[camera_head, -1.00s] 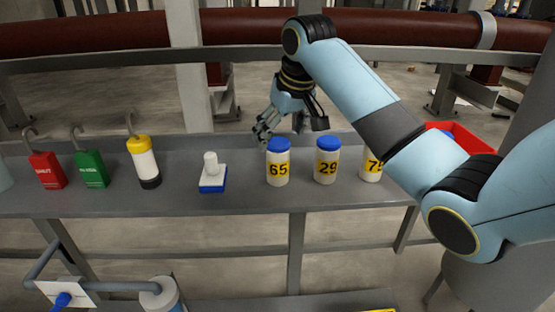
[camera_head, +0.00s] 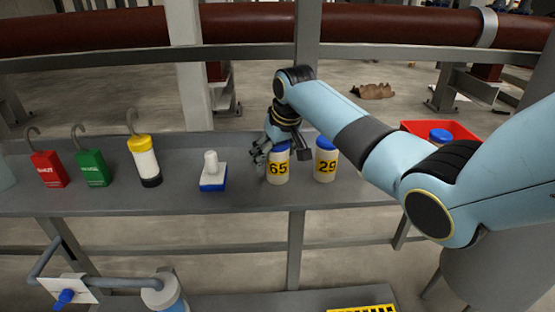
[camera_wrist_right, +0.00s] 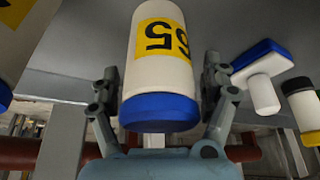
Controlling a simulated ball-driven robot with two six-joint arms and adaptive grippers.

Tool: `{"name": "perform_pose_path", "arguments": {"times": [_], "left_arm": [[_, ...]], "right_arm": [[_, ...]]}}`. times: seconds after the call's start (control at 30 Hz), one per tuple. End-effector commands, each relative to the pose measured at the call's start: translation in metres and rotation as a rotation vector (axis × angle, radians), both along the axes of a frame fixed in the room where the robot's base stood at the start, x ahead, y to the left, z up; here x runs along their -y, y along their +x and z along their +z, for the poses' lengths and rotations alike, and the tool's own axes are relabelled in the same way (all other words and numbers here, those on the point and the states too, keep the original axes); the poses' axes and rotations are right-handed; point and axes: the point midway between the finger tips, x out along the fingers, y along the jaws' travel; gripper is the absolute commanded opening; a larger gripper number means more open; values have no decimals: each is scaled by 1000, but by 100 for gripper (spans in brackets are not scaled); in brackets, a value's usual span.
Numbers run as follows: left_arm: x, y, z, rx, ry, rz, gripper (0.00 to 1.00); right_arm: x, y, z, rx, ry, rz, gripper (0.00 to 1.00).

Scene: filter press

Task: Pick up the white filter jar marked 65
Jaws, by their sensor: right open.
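The white filter jar marked 65 (camera_head: 278,172) stands upright on the grey shelf, with a yellow label and a blue lid. In the right wrist view the jar (camera_wrist_right: 160,70) appears upside down, lid toward the gripper. My right gripper (camera_head: 268,156) is at the jar's upper part, partly covering the lid in the head view. In the right wrist view the open fingers of the gripper (camera_wrist_right: 160,85) stand on both sides of the jar, with a visible gap on each side near the lid. My left gripper is not in view.
A jar marked 29 (camera_head: 326,160) stands close on the right. A white and blue stamp-like object (camera_head: 212,175), a yellow-topped cylinder (camera_head: 145,162), and green (camera_head: 91,168) and red (camera_head: 48,169) hooked tags are to the left. A red bin (camera_head: 470,130) is at back right.

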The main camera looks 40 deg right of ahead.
Motion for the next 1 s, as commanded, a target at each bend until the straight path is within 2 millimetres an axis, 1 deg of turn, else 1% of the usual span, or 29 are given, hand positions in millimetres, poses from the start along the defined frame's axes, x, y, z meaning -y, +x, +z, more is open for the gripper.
{"name": "perform_pose_path", "arguments": {"times": [0.13,0.63,0.87,0.97,1.0], "left_arm": [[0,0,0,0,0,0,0],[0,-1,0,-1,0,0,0],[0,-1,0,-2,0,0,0],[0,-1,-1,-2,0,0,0],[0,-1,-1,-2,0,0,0]], "right_arm": [[0,0,0,0,0,0,80],[0,0,0,0,0,0,15],[0,0,1,0,-1,0,14],[1,0,6,2,-1,1,14],[1,1,11,4,-2,1,14]]}}
